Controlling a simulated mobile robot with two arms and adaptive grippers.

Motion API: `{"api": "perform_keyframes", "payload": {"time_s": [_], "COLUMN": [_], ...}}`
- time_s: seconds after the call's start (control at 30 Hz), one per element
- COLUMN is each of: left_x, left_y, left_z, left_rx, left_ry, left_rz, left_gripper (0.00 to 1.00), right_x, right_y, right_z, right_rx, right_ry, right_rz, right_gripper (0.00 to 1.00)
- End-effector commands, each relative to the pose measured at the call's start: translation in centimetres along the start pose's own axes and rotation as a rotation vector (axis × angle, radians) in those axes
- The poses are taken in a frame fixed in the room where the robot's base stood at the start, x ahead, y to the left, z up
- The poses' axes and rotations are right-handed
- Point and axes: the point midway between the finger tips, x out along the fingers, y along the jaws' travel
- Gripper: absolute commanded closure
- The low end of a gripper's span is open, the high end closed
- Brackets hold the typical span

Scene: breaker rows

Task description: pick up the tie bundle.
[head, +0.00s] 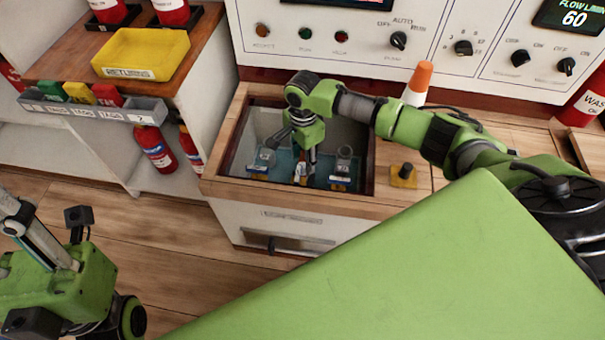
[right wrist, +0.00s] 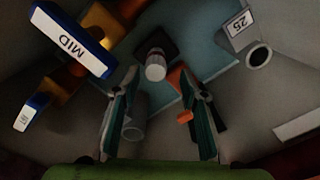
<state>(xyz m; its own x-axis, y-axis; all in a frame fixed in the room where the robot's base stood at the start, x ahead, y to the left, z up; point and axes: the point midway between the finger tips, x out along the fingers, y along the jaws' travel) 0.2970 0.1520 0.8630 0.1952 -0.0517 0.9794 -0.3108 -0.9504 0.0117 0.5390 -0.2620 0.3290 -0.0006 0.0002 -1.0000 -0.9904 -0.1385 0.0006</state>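A grey cylinder (right wrist: 132,124) shows beside the left finger. A small orange piece (right wrist: 181,82) and a dark shape show by the right finger. A white-topped cylinder (right wrist: 156,66) on a dark base stands beyond the fingertips. I cannot tell which of these, if any, is the tie bundle. My left arm shows at the lower left of the head view; its fingers cannot be made out.
A block marked MID (right wrist: 73,40) and a 25 tag (right wrist: 239,24) beside a grey ring (right wrist: 258,55) are in the drawer. The drawer walls are close around my right gripper. A yellow tray (head: 140,50) sits on the left shelf. An orange-and-white cone (head: 418,83) stands behind the drawer.

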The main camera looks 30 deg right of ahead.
Motion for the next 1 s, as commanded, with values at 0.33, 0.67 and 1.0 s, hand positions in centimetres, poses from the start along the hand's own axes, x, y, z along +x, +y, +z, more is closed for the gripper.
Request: {"api": "perform_keyframes", "payload": {"time_s": [0.33, 0.67, 1.0], "left_x": [-0.5, 0.0, 0.0], "left_y": [0.1, 0.1, 0.1], "left_z": [0.5, 0.6, 0.6], "left_rx": [0.008, 0.010, 0.010], "left_ry": [0.060, 0.070, 0.070], "left_rz": [0.025, 0.030, 0.030], "left_gripper": [0.58, 0.58, 0.58], "right_x": [4.5, 4.8, 4.8], "right_y": [0.7, 0.7, 0.7], "right_z": [0.8, 0.8, 0.8], "right_rx": [0.000, 0.000, -0.001], "right_ry": [0.001, 0.001, 0.001], "right_rz": [-0.001, 0.000, -0.001], "right_gripper": [0.60, 0.60, 0.99]}}
